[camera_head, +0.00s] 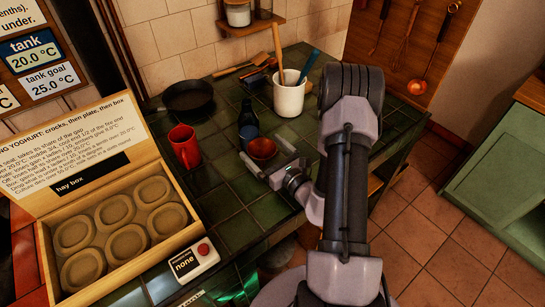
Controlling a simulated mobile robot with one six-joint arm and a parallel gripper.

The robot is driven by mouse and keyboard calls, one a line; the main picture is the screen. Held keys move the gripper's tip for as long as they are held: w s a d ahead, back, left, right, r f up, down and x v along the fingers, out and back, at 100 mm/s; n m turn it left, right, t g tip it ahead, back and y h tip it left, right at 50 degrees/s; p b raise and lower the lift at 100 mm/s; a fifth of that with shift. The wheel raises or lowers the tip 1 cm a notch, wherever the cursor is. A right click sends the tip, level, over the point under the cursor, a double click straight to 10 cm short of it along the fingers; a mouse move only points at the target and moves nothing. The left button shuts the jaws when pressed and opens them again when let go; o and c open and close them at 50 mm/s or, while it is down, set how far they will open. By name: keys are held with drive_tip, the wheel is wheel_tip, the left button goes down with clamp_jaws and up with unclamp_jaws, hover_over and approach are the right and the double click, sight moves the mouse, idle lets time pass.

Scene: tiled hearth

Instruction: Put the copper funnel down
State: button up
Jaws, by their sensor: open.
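The copper funnel (262,148) appears as a small reddish-copper, bowl-like round piece on the green tiled counter (225,200). Its wide mouth faces up; its lower part is hidden. My gripper (267,157) is open right at the funnel, with one pale finger to its lower left and the other to its right. I cannot tell whether either finger touches it.
A dark bottle (248,122) stands just behind the funnel, and a red mug (185,147) to its left. A white crock (289,94) with utensils and a black pan (188,98) are farther back. The hay box (55,235) is at left, beside a small device (193,262). Counter tiles left of my gripper are clear.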

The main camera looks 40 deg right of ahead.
drive_tip(key=s, duration=0.7)
drive_tip(key=s+p, duration=0.1)
drive_tip(key=s, duration=0.3)
drive_tip(key=shift+s+d, duration=0.1)
drive_tip(key=shift+d, duration=0.15)
drive_tip(key=w+a+r+n+g+y, duration=0.1)
drive_tip(key=w+a+r+n+y, duration=0.1)
drive_tip(key=a+r+n+y, duration=0.5)
drive_tip(key=s+a+r+n+g+y, duration=0.3)
drive_tip(key=a+n+g, duration=0.3)
drive_tip(key=a, duration=0.2)
drive_tip(key=s+a+r+n+g+y, duration=0.2)
drive_tip(key=a+r+n+g+y, duration=0.25)
drive_tip(key=a, duration=0.45)
drive_tip(key=s+a+n+g+h, duration=0.3)
drive_tip(key=s+n+g+h, duration=0.35)
drive_tip(key=s+n, duration=0.25)
drive_tip(key=d+r+n+t+h, duration=0.4)
drive_tip(key=r+t+h, duration=0.1)
drive_tip(key=r+h, duration=0.1)
drive_tip(key=shift+w+d+n+t+h, duration=0.15)
drive_tip(key=shift+w+n+t+h, duration=0.15)
drive_tip(key=shift+n+t, duration=0.1)
